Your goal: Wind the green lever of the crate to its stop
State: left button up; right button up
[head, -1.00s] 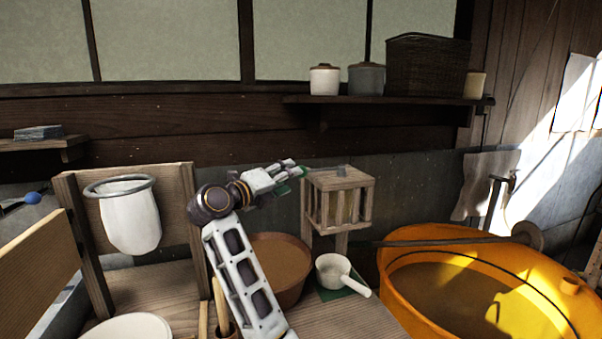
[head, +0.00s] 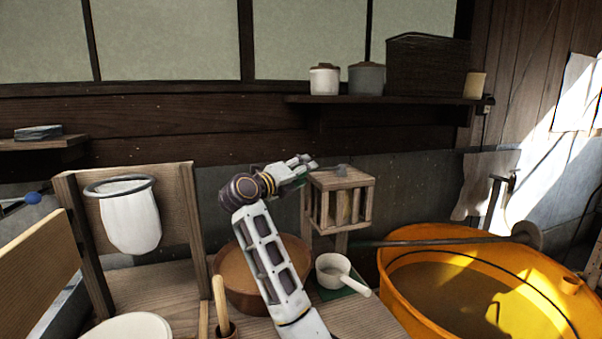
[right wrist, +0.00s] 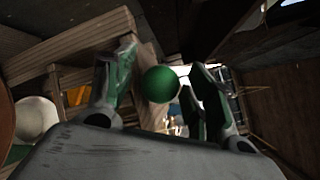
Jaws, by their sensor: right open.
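The small wooden slatted crate (head: 362,184) stands on a post at the back of the bench, with a grey piece on its top. My right gripper (head: 308,163) is at the crate's upper left corner in the head view. In the right wrist view my right gripper (right wrist: 158,88) is open, with its two green-lined fingers on either side of a round green knob (right wrist: 160,84), the lever's end. I cannot tell whether either finger touches it. The crate's wooden bars (right wrist: 75,55) show behind the left finger. The lever is not clearly visible in the head view. My left gripper is out of view.
A brown bowl (head: 232,268) and a white ladle (head: 333,269) are on the bench below the arm. A large yellow tub (head: 400,300) stands at the right. A white bag (head: 132,222) hangs in a ring at the left. A shelf (head: 400,99) with jars is above.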

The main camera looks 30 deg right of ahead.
grip_shut()
jog(key=shift+s+a, duration=0.1)
dwell(0.3)
